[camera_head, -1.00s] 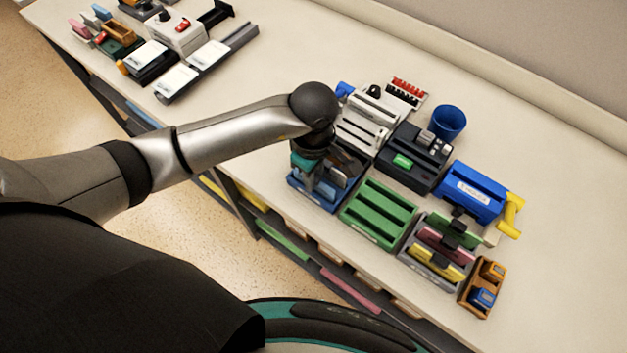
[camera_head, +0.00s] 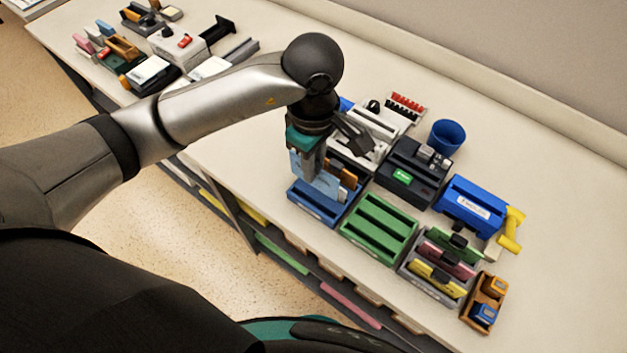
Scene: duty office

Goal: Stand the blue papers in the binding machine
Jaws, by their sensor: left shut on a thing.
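My left gripper (camera_head: 308,166) points down over the blue tray (camera_head: 318,212) at the near left of the desk group. It is shut on the light blue papers (camera_head: 326,184), which stand upright just above or partly in the tray; I cannot tell whether they are clear of it. A brown-orange piece stands behind them in the tray. The white slotted machine (camera_head: 376,125) behind the gripper looks like the binding machine; the arm's wrist hides part of it. My right gripper does not show.
A green slotted tray (camera_head: 378,228) and a dark machine with a green label (camera_head: 411,172) stand to the right. Beyond are a blue cup (camera_head: 447,137), a blue machine (camera_head: 470,205), a grey rack (camera_head: 430,282) and a brown box (camera_head: 485,302). The desk's right side is clear.

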